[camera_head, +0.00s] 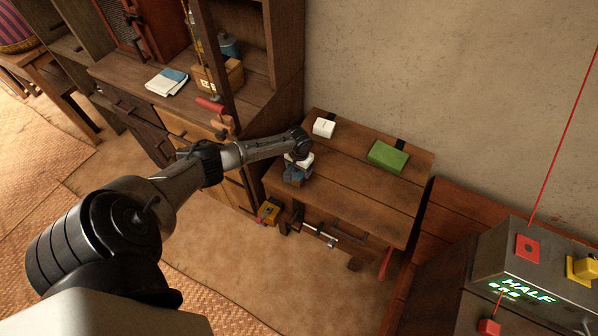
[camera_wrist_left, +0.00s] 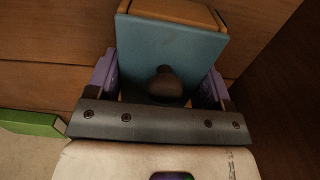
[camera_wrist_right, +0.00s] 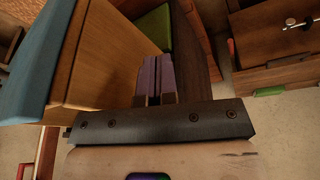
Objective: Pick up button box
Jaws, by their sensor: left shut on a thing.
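A small box with a blue face, a dark round knob and wooden sides (camera_wrist_left: 172,45) sits between the purple fingers of my left gripper (camera_wrist_left: 158,82). I take it for the button box. In the head view my left gripper (camera_head: 298,160) is over the left end of the low wooden table, with the blue box (camera_head: 294,175) beneath it, partly hidden. Whether the box touches the tabletop is unclear. My right gripper (camera_wrist_right: 156,77) is outside the head view. Its purple fingers are together with nothing seen between them.
The wooden table (camera_head: 345,183) also carries a white box (camera_head: 324,127) and a green box (camera_head: 388,156). A cabinet (camera_head: 160,115) stands at left. A metal console (camera_head: 540,262) stands at lower right. A blue-edged wooden piece (camera_wrist_right: 95,55) is close to my right gripper.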

